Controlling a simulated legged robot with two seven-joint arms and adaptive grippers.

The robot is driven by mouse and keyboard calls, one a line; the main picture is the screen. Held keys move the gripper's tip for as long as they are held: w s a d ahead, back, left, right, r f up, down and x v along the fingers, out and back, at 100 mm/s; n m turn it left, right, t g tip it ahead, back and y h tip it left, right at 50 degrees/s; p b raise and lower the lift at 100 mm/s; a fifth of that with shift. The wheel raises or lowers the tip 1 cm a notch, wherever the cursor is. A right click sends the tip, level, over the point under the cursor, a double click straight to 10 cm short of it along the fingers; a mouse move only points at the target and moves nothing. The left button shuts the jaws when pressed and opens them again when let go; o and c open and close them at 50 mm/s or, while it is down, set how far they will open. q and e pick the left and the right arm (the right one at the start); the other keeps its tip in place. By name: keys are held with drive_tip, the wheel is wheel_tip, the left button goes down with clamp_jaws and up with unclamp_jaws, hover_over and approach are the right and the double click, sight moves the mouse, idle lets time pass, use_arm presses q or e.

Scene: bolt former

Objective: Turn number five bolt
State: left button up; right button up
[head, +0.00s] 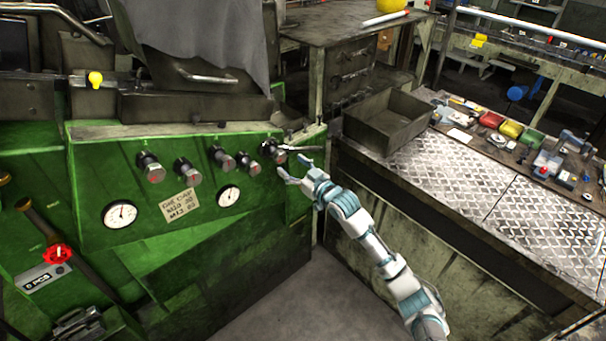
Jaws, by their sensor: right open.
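A row of several dark round bolts with red-marked ends sticks out of the green machine panel (110,165). The rightmost bolt, the fifth from the left (270,151), has a metal handle (300,149) beside it that points right. My right gripper (291,167) is open, just below and right of this fifth bolt, with its fingers pointing up and left toward it. I cannot tell whether a finger touches the bolt or its handle. The fourth bolt (248,165) is just to the left. My left gripper is not in view.
Two white gauges (120,214) and a paper note (180,204) are below the bolts. A red valve wheel (57,254) is at the lower left. A metal bin (388,120) and a workbench with a patterned plate (470,175) stand at right. Floor (285,300) shows between machine and bench.

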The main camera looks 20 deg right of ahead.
drive_tip(key=v, duration=0.6)
